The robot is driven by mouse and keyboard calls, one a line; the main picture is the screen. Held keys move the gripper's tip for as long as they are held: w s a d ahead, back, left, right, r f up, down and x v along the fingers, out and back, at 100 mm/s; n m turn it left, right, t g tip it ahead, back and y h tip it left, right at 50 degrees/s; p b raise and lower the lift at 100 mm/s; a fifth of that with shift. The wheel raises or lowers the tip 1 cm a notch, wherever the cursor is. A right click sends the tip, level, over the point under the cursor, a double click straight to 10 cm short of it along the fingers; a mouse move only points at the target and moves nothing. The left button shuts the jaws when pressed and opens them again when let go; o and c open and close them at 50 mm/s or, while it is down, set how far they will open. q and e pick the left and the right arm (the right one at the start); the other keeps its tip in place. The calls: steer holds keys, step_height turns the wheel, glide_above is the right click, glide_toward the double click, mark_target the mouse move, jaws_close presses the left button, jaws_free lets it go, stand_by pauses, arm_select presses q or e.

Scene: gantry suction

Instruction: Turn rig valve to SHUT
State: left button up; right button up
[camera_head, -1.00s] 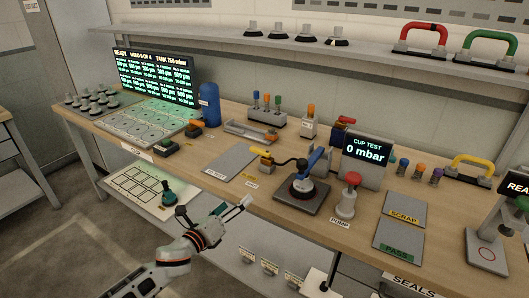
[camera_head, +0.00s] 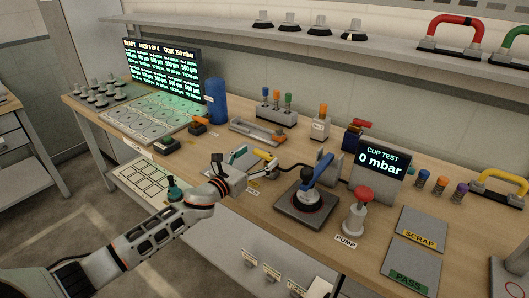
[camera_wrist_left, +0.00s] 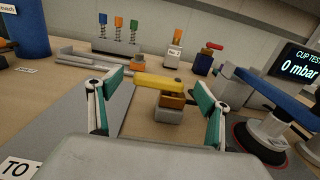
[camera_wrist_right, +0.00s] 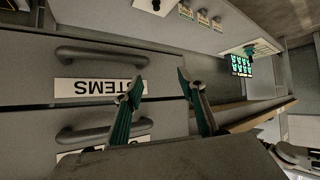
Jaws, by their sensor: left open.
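The rig valve, with a yellow lever (camera_wrist_left: 158,82) on a brass and grey body (camera_wrist_left: 168,110), stands ahead of my left gripper in the left wrist view. The lever points left from the body. In the head view the yellow lever (camera_head: 262,152) shows just beyond the gripper, and the valve body is partly hidden. My left gripper (camera_head: 236,162) is open. Its green-padded fingers (camera_wrist_left: 160,92) frame the valve on both sides in the picture; contact cannot be told. My right gripper (camera_wrist_right: 161,82) is open and empty, facing drawer fronts. No SHUT marking is readable.
A blue-handled suction cup rig (camera_head: 306,198) stands right of the valve, near a red-topped pump (camera_head: 357,213) and a display reading 0 mbar (camera_head: 380,172). A blue cylinder (camera_head: 216,101) and a shallow tray (camera_head: 257,132) are behind and left.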

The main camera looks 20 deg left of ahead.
mark_target(262, 154)
arm_select(q)
steer(key=x, duration=0.2)
steer(key=shift+w+d+f, duration=0.1)
steer(key=shift+w+d, duration=0.05)
steer(key=shift+w, duration=0.1)
steer(key=shift+w+d, duration=0.15)
steer(key=shift+w, duration=0.4)
arm_select(e)
steer(key=shift+w+d+r, duration=0.1)
steer(key=shift+w+r, duration=0.05)
steer(key=shift+w, duration=0.3)
arm_select(q)
steer(key=c, duration=1.6)
arm_select(e)
steer(key=shift+d, duration=0.2)
